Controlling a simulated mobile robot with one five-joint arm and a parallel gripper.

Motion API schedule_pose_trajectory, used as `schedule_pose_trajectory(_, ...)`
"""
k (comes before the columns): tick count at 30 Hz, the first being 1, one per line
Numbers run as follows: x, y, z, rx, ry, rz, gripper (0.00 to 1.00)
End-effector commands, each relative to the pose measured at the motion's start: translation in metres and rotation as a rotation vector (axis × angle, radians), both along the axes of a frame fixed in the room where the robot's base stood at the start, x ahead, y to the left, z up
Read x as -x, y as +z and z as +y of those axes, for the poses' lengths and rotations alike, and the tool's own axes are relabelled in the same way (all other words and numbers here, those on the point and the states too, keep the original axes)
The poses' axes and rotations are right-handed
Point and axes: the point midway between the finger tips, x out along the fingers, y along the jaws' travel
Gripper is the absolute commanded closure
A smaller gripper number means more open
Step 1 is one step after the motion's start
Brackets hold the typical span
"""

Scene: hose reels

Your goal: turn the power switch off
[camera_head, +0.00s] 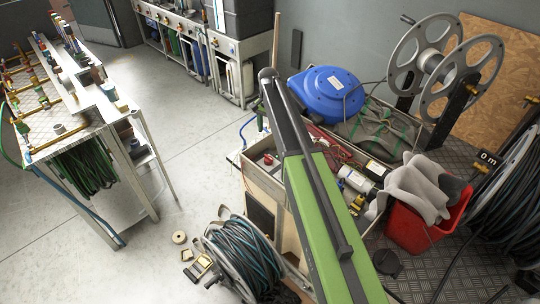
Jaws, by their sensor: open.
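A small red knob (268,159) sits on top of a pale wooden-sided box (262,178), left of my green arm. It is the only switch-like part I can make out, and I cannot tell whether it is the power switch or how it is set. My arm rises from the bottom of the view to a dark joint at upper centre, passing close on the right of the box. My gripper does not show; the part beyond the joint is mostly hidden behind the arm.
A hose reel (240,253) stands in front of the box. A blue reel (324,92), a grey bag (377,130), a red bin (428,230) and a large empty reel (438,62) crowd the right. A workbench (75,125) stands left, with clear floor (185,150) between.

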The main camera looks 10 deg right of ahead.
Motion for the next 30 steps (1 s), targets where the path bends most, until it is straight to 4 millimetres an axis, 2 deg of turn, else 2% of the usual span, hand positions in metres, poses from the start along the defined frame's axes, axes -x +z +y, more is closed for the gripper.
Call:
schedule_pose_trajectory(2,-0.009,0.001,0.0,0.0,-0.019,0.0,0.41)
schedule_pose_trajectory(7,-0.008,-0.001,-0.001,0.0,-0.025,0.0,0.41)
schedule_pose_trajectory(11,-0.008,-0.011,-0.001,0.0,-0.024,0.0,0.41)
schedule_pose_trajectory(17,-0.008,-0.045,-0.001,0.0,-0.024,0.0,0.41)
schedule_pose_trajectory(30,-0.008,-0.139,-0.002,0.0,-0.024,0.0,0.41)
